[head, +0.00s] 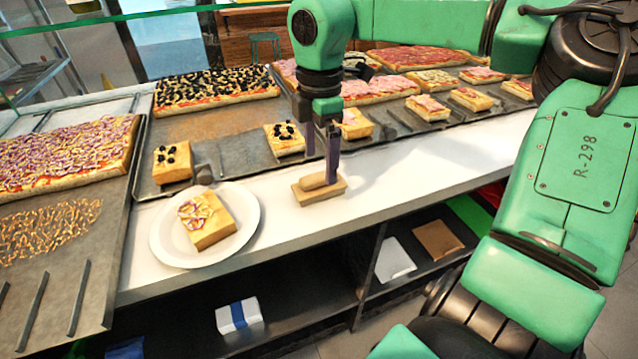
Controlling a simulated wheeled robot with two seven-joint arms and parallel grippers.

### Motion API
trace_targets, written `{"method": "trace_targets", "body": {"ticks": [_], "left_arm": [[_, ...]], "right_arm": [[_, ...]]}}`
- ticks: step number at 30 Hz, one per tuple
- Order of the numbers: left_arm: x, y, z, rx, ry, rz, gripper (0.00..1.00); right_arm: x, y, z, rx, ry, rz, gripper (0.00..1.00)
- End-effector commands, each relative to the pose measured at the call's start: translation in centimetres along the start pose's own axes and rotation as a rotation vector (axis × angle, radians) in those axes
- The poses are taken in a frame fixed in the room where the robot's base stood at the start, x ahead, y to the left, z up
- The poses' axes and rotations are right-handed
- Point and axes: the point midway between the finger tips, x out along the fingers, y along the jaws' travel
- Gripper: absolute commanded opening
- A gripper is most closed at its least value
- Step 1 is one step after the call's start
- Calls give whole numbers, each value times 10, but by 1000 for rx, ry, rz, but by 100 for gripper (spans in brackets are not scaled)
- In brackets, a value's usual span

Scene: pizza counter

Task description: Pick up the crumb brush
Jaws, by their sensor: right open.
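The crumb brush (307,194), a small light-wood block with a rounded handle on top, lies on the white counter (262,228) near its front edge. My right gripper (321,168) points down over the brush with its two dark fingers apart. One fingertip comes down beside the handle at its right end, and the other is on the far side. Whether either finger touches the brush cannot be told. The brush's underside is hidden. My left gripper is not in view.
A white plate (162,247) with a pizza slice (207,219) stands left of the brush. Shelves below hold a white-and-blue package (238,314). The counter right of the brush is clear.

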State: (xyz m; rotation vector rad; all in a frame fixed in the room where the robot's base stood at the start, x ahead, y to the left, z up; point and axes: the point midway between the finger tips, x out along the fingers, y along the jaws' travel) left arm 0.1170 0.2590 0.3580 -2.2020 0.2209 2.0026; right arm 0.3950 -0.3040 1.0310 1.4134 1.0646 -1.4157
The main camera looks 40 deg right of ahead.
Motion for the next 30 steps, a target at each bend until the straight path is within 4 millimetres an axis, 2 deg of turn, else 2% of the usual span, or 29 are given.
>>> {"method": "trace_targets", "body": {"ticks": [6, 9, 16, 20, 21, 23, 24, 30], "left_arm": [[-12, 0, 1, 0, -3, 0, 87], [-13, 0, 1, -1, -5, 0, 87], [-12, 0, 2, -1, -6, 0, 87], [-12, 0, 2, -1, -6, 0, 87], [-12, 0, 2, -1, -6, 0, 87], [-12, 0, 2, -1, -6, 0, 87], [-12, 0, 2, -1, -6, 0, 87], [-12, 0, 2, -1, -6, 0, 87]], "right_arm": [[34, -3, -3, -2, 2, -5, 98], [51, -2, -2, -1, 1, -2, 98], [55, -2, -2, 0, 0, 1, 98], [55, -1, -2, 0, 0, 1, 48], [55, -1, -2, 0, 0, 1, 32], [55, -1, -2, 0, 0, 1, 10], [55, -1, -2, 0, 0, 1, 5], [54, -1, -2, 0, 0, 2, 5]]}}
